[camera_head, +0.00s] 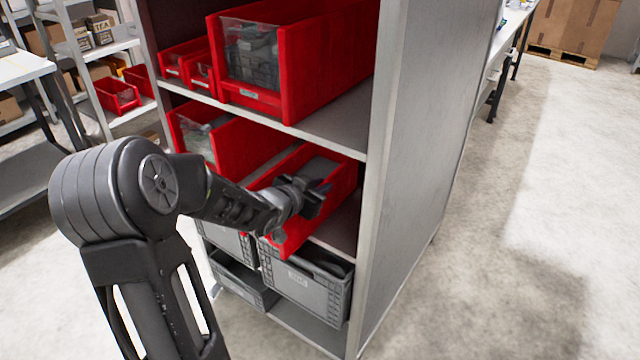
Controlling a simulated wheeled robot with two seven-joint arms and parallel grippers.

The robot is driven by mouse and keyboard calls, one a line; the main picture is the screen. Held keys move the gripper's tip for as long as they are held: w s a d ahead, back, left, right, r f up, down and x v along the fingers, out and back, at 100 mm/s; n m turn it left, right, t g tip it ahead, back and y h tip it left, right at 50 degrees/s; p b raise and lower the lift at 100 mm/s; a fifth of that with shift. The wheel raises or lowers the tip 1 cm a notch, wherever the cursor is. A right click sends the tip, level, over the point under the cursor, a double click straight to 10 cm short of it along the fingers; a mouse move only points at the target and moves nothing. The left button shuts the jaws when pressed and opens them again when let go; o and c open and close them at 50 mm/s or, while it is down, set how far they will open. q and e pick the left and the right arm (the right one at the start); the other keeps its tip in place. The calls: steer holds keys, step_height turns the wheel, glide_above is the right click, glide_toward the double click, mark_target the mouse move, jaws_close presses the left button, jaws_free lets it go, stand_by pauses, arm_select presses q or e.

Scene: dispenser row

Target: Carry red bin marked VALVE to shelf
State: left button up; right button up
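My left gripper (318,196) is over the front part of this bin, and my wrist hides part of the bin's front. Whether the fingers are open or shut on its wall cannot be made out. My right gripper is out of view.
Another red bin (236,147) stands close to the left. The unit's side panel bounds the right. Open floor (520,250) lies beyond it.

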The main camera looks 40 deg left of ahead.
arm_select(q)
steer(key=o, duration=0.4)
steer(key=shift+r, duration=0.1)
steer(key=p+v, duration=0.2)
steer(key=v, duration=1)
stand_by(0.6)
